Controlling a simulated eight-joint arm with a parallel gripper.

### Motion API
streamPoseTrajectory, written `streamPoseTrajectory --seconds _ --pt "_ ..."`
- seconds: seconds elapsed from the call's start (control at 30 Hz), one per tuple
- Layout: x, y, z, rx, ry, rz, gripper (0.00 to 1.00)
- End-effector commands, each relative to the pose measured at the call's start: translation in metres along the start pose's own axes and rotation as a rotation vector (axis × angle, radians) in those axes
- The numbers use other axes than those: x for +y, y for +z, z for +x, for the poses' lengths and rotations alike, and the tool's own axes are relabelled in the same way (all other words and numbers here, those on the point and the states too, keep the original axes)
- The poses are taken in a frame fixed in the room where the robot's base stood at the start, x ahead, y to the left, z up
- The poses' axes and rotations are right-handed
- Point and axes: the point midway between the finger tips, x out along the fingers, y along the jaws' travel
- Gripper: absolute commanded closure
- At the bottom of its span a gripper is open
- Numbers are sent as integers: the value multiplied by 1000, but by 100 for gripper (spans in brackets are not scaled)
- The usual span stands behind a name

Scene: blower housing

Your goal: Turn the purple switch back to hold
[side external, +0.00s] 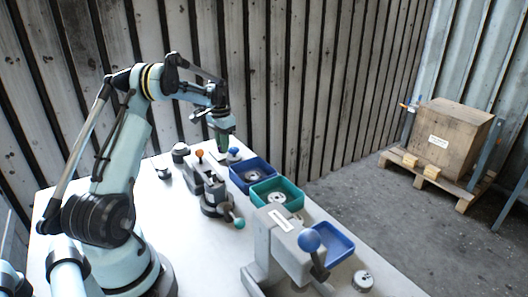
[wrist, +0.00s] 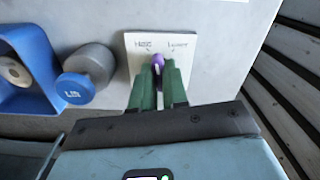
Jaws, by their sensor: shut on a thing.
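The purple switch (wrist: 158,62) stands on a white plate (wrist: 136,48) in the wrist view. The purple part shows roughly between the two labels. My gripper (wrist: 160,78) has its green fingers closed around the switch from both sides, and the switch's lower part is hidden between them. In the side view my gripper (side external: 222,146) points down at the far end of the table, and the switch cannot be made out there.
A grey cylinder (wrist: 95,62) with a blue knob (wrist: 75,90) stands close left of the plate, beside a blue tray (wrist: 35,45). In the side view a green tray (side external: 257,201) and a lever with an orange knob (side external: 199,154) are nearby. A blue ball lever (side external: 309,240) stands in front.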

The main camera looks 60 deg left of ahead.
Motion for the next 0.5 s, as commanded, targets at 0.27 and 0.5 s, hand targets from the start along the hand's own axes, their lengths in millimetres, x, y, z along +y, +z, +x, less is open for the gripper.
streamPoseTrajectory --seconds 0.27,0.5 --pt "0 0 -1 2 -2 -22 100" --pt "0 0 -1 2 -2 -198 100"
